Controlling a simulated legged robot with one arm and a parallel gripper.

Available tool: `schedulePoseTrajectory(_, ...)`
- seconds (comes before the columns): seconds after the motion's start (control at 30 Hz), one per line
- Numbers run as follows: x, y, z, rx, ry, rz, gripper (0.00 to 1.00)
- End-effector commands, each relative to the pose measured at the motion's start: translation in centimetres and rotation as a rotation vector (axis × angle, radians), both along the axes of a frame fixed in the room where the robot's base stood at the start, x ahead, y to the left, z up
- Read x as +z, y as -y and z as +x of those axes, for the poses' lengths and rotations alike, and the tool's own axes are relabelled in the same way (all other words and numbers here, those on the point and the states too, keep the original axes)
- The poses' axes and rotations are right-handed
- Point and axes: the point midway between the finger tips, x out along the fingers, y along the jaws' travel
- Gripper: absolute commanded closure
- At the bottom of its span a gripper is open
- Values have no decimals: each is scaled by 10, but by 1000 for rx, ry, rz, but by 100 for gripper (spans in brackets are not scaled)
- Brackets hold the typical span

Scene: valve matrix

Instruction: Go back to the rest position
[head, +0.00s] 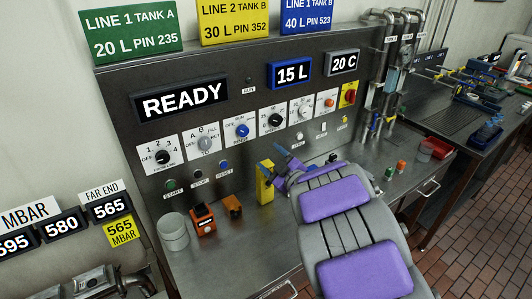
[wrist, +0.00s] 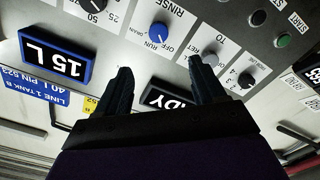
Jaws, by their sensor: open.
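My gripper (wrist: 162,82) is open and empty in the wrist view, its two dark fingers apart in front of the steel control panel. That view shows the panel upside down, with the blue-framed "15 L" display (wrist: 66,57) left of the fingers and the RUN/OFF knob (wrist: 160,31) above them. In the head view my purple and grey arm reaches up to the console (head: 110,80), and the gripper (head: 276,164) is small and partly hidden near the lower panel edge. The "READY" display (head: 186,101) is lit.
A yellow block (head: 265,188), orange boxes (head: 203,220) and a grey canister (head: 173,231) stand on the steel counter left of my arm. A red bin (head: 436,148) and pipes (head: 390,70) are at the right. Brick floor (head: 478,225) is open at lower right.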

Motion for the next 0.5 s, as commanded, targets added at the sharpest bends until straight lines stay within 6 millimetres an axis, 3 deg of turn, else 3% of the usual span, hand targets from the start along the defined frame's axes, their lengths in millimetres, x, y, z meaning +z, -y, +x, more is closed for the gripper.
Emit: schedulePoseTrajectory(0.5,2,9,-2,-27,-13,-10,31)
